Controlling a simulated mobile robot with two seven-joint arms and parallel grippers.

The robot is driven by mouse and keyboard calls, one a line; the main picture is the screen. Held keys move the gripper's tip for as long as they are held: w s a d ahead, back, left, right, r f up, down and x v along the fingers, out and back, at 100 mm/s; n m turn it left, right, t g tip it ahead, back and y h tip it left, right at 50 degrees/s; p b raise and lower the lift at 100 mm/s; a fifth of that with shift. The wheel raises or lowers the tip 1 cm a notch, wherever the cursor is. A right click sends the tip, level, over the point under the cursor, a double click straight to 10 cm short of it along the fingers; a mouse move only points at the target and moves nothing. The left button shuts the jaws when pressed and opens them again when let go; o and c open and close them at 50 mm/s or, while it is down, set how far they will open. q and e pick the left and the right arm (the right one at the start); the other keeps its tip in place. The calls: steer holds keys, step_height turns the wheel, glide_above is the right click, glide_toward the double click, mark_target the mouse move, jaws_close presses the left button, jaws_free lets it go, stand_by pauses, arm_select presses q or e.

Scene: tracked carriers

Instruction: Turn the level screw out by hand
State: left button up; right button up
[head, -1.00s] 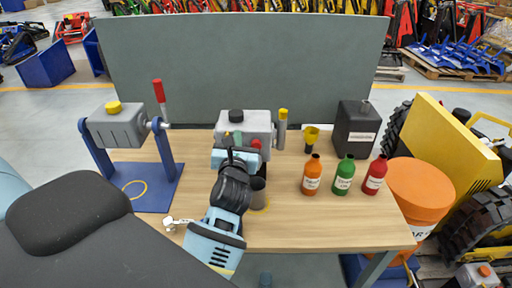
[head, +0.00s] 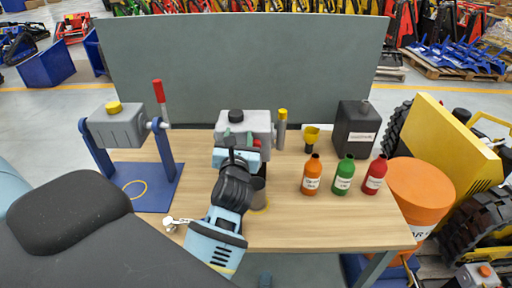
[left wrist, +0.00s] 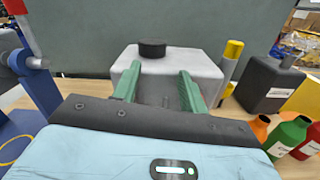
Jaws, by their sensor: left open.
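A light grey housing (head: 262,122) with a black cap (head: 236,116) on top stands at the middle of the bench. It also shows in the left wrist view (left wrist: 200,68). A small red part (head: 257,142) shows at its front, just right of my fingers; I cannot tell whether it is the level screw. My left gripper (head: 238,136) is open in front of the housing. In the left wrist view its green fingers (left wrist: 156,88) point at the housing's front face, apart, with nothing clearly between them. The gripper body hides the lower front. My right gripper is not in view.
Orange (head: 312,176), green (head: 344,176) and red (head: 374,176) bottles stand to the right, near a yellow funnel (head: 311,134) and a black canister (head: 355,130). A blue stand (head: 172,170) holds another grey housing at left. A grey panel (head: 240,60) rises behind.

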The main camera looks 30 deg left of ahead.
arm_select(q)
steer(key=shift+w+d+n, duration=0.15)
steer(key=shift+d+n, duration=0.25)
steer(key=shift+d, duration=0.55)
steer(key=shift+a+r+m, duration=0.1)
steer(key=shift+m, duration=0.6)
steer(key=m, duration=0.2)
steer(key=shift+f+m, duration=0.2)
steer(key=shift+m, duration=0.1)
steer(key=m, duration=0.3)
steer(key=shift+f+m, duration=0.15)
steer(key=shift+m, duration=0.25)
steer(key=shift+f+m, duration=0.1)
steer(key=shift+m, duration=0.7)
steer(key=m, duration=0.4)
steer(key=shift+d+f+h, duration=0.1)
steer(key=shift+d+h, duration=0.1)
steer(key=shift+h, duration=0.1)
steer(key=m, duration=0.3)
steer(key=shift+m, duration=0.3)
steer(key=m, duration=0.3)
steer(key=shift+r, duration=0.25)
steer(key=m, duration=0.5)
steer(key=shift+a, duration=0.1)
steer(key=m, duration=0.3)
steer(key=shift+m, duration=0.4)
